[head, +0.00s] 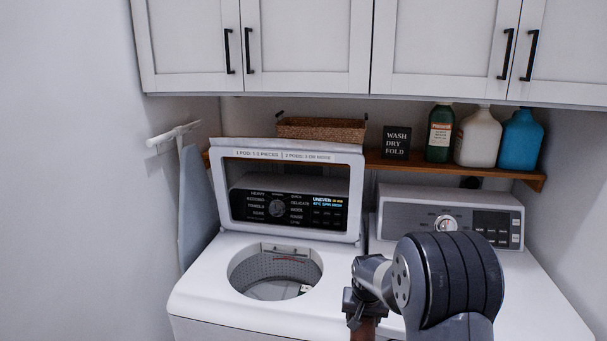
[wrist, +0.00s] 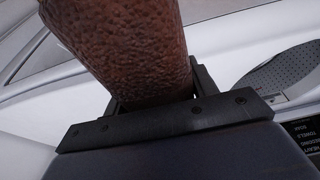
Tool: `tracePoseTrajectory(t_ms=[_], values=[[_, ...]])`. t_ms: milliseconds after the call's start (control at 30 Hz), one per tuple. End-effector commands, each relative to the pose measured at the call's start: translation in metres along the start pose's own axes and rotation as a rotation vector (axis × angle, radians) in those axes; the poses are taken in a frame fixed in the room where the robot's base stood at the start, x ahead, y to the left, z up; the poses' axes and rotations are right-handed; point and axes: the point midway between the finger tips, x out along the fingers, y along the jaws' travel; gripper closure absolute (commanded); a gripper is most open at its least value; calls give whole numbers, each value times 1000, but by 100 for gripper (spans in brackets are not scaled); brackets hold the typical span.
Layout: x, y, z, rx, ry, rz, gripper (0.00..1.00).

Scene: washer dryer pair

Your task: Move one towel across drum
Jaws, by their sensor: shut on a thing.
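My gripper (head: 362,308) is shut on a reddish-brown towel (head: 363,331), to the right of the washer's drum opening. In the wrist view the towel (wrist: 130,45) is a thick, rough-textured roll between the two dark fingers (wrist: 155,95). The washer drum (head: 270,268) is open, with a perforated grey wall; it also shows at the right of the wrist view (wrist: 280,75). A small pale shape (head: 304,289) shows at the drum's lower right, and I cannot tell what it is. The washer display (head: 328,204) reads "UNEVEN".
The washer lid (head: 291,150) stands raised behind the drum. The dryer (head: 540,290) is on the right, partly behind my arm. A shelf (head: 400,164) holds a basket (head: 321,129), a sign and several bottles. An ironing board (head: 193,200) hangs at left.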

Motion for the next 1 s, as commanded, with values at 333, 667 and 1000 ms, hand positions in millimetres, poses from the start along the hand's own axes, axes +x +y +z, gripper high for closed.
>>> tracePoseTrajectory(t_ms=[333, 667, 1000], values=[[0, 0, -1, -1, 2, -1, 77], [26, 10, 68, -103, -6, -34, 77], [56, 22, 136, -192, 3, -53, 77]])
